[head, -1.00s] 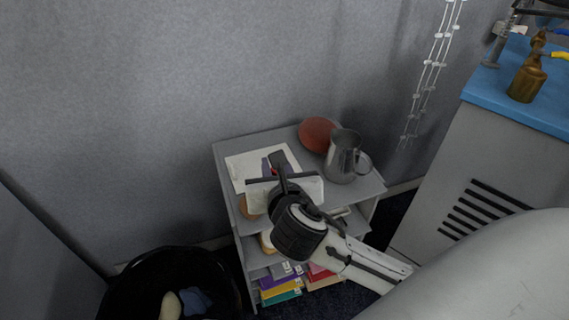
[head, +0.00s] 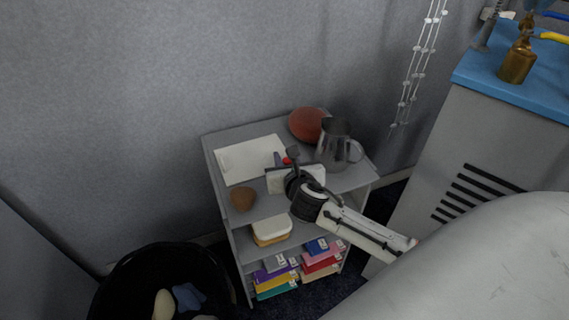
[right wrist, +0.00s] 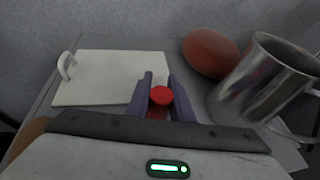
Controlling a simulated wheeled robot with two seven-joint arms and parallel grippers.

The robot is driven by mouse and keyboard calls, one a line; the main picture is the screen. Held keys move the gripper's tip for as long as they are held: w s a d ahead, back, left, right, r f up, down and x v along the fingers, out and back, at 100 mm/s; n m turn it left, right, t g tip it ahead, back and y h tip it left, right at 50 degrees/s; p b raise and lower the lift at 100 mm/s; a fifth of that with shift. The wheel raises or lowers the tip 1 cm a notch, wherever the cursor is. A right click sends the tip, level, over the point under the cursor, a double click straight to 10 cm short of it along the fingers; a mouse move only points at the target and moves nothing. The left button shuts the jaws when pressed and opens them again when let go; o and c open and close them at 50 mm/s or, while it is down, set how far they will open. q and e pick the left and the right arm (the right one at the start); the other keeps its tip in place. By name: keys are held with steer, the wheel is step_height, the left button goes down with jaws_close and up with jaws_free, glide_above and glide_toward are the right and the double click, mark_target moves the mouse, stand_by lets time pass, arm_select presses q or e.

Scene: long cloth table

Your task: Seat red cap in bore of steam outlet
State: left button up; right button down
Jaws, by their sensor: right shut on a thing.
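The red cap (right wrist: 161,96) is between the two purple-grey fingers of my right gripper (right wrist: 160,98) in the right wrist view. My right gripper is shut on it. In the head view the cap (head: 287,161) shows as a small red spot at the tip of my right gripper (head: 284,161), over the top of a grey shelf unit (head: 238,134). I cannot make out a steam outlet or its bore for sure in either view. My left gripper is not in view.
A metal pitcher (head: 338,150) and a reddish-brown round object (head: 307,124) stand close by on the shelf top. A white board with a handle (head: 246,159) lies to the left. A black bin (head: 165,262) and a blue-topped cabinet (head: 470,78) flank the shelf.

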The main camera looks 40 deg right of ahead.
steer(key=shift+f, duration=0.7)
steer(key=shift+f, duration=0.15)
steer(key=c, duration=1.6)
jaws_free()
steer(key=shift+f, duration=0.1)
steer(key=shift+o, duration=0.2)
